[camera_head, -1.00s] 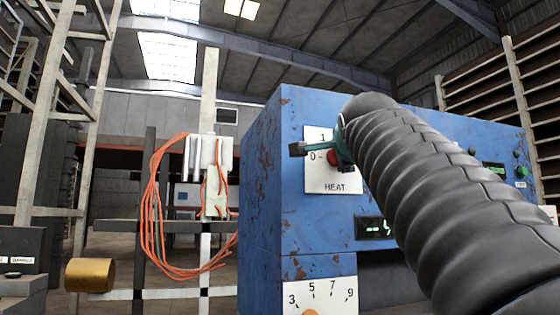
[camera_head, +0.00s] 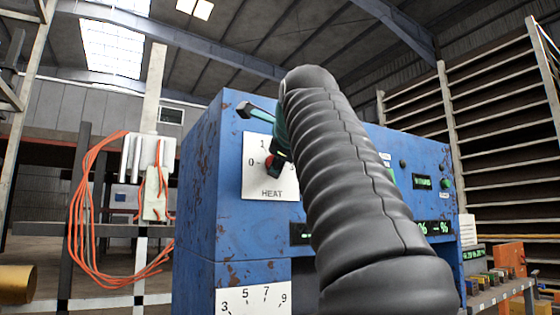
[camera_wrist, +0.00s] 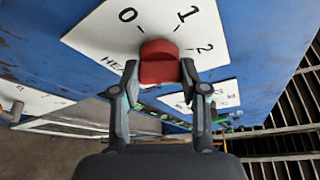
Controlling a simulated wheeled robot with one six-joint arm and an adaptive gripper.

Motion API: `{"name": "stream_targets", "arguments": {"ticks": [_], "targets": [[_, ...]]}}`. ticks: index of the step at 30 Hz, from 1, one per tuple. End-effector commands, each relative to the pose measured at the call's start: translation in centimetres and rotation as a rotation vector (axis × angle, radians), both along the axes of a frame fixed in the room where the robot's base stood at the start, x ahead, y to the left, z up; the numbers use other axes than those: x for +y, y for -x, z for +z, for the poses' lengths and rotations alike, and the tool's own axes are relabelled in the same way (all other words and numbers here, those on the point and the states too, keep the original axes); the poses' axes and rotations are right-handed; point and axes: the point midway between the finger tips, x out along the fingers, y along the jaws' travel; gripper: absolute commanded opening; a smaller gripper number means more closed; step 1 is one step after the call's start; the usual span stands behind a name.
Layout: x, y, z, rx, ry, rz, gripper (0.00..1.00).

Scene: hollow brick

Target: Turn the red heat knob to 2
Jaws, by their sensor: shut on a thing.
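The red heat knob (camera_wrist: 159,62) sits on a white dial plate (camera_wrist: 105,42) marked HEAT, with 0, 1 and 2 around it, on the blue cabinet. In the wrist view my gripper (camera_wrist: 159,76) is shut on the knob, one finger on each side. The 2 is to the upper right of the knob. I cannot tell clearly which number the knob points to. In the head view the knob (camera_head: 268,163) is partly hidden by my fingers. My arm covers the right part of the dial plate (camera_head: 262,190), so the 2 is hidden there.
A second white dial (camera_head: 255,298) with odd numbers is lower on the blue cabinet (camera_head: 215,215). Lit displays and a green button (camera_head: 445,184) are to the right. Orange cables (camera_head: 85,210) hang at left, clear of my arm.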

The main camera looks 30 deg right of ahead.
Motion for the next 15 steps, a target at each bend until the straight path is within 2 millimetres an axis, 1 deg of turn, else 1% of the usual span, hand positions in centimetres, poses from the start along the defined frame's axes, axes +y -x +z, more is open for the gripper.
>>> {"name": "stream_targets", "arguments": {"ticks": [14, 15], "targets": [[0.00, -0.02, 0.01, 0.000, -0.016, 0.001, 0.09], [0.00, -0.02, 0.01, 0.000, -0.016, 0.001, 0.46]]}}
